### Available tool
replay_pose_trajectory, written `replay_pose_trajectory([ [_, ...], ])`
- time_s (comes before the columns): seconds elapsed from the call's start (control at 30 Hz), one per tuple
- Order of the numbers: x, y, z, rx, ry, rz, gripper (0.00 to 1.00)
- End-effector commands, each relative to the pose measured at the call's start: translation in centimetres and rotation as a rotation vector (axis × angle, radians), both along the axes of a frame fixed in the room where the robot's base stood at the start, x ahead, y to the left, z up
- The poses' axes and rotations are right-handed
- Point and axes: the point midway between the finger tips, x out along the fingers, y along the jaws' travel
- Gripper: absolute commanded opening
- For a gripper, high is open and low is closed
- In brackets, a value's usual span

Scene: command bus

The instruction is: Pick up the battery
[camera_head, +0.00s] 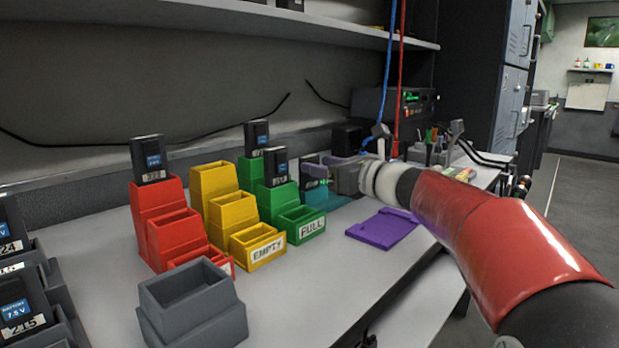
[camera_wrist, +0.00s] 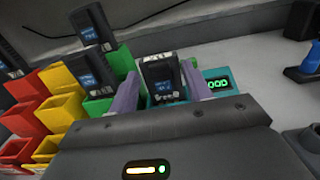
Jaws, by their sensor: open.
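A dark battery (camera_wrist: 163,82) with a blue label stands in a teal tester (camera_wrist: 212,82) with a lit green display. In the wrist view my gripper (camera_wrist: 158,74) is open, with one purple-grey finger on each side of the battery. Whether the fingers touch it cannot be told. In the head view the battery (camera_head: 313,178) shows beside my gripper (camera_head: 330,172), which partly covers it and the tester (camera_head: 319,199). Other dark batteries stand upright in the green bins (camera_head: 276,165) and in the red bin (camera_head: 148,160).
Yellow bins (camera_head: 222,196) labelled EMPTY stand between the red and green ones. A grey bin (camera_head: 193,300) is in front, and more batteries (camera_head: 18,310) are at the left edge. A purple clipboard-like item (camera_head: 382,230) lies flat. A shelf (camera_head: 310,20) runs above the back.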

Motion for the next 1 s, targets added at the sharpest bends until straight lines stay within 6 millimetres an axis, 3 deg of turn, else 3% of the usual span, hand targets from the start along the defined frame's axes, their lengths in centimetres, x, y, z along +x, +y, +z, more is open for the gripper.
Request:
replay_pose_trajectory([
  [0.23, 0.08, 0.09, 0.02, 0.0, 0.0, 0.0, 0.48],
  [0.6, 0.06, 0.06, 0.01, 0.0, 0.0, -0.001, 0.0],
  [1.0, 0.06, 0.07, 0.96, 0.0, -0.003, 0.0, 0.0],
])
